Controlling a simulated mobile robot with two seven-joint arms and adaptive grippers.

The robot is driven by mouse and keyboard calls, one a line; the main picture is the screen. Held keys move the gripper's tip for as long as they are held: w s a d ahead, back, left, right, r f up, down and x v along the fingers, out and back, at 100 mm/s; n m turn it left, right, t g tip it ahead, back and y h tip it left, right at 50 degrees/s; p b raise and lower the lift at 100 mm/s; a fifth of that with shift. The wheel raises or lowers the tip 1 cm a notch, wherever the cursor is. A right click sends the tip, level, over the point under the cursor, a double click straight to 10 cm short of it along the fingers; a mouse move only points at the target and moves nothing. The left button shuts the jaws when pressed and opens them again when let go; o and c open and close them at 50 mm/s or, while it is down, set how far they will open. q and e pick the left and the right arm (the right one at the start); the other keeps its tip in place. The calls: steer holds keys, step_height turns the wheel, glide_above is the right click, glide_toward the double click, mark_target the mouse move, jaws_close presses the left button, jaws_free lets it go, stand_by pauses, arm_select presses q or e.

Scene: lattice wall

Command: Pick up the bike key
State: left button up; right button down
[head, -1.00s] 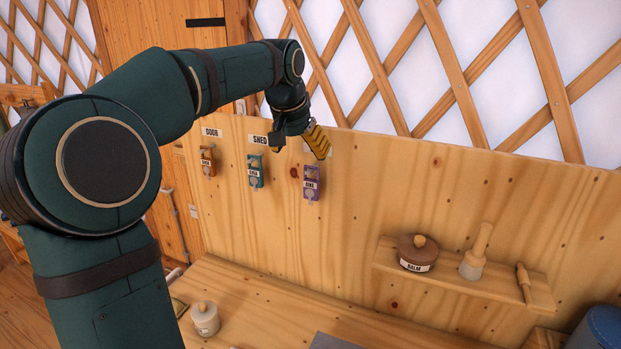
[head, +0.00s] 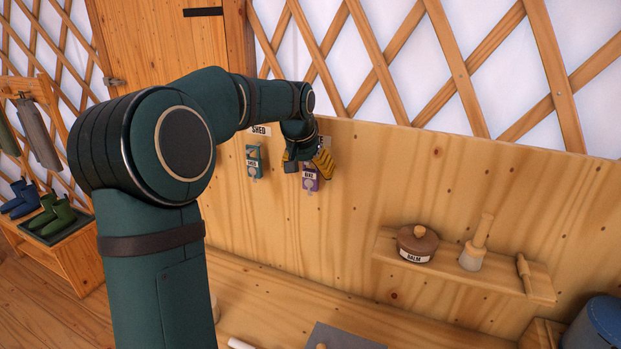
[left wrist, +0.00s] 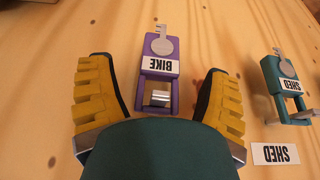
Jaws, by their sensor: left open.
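The bike key hangs on the wooden board as a purple tag with a white BIKE label (head: 310,180) and a grey key at its lower end. In the left wrist view the purple tag (left wrist: 160,65) appears upside down, hanging by a metal hook. My left gripper (head: 308,168), with yellow ribbed fingers, is open at the tag. In the left wrist view its fingers stand on either side of the tag, with gaps, and hold nothing. My right gripper is not in view.
A teal SHED tag (head: 254,162) hangs just left of the bike key. The SHED sign (head: 260,130) is above it. A shelf (head: 465,272) with a balm pot (head: 417,243) juts out at right. A bench runs below the board.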

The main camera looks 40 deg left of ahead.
arm_select(q)
steer(key=x, duration=0.2)
steer(key=shift+w+a+f, duration=0.1)
steer(key=shift+w+f, duration=0.2)
steer(key=shift+f, duration=0.05)
steer(key=c, duration=1.2)
steer(key=shift+o, duration=0.2)
steer(key=shift+r, duration=0.2)
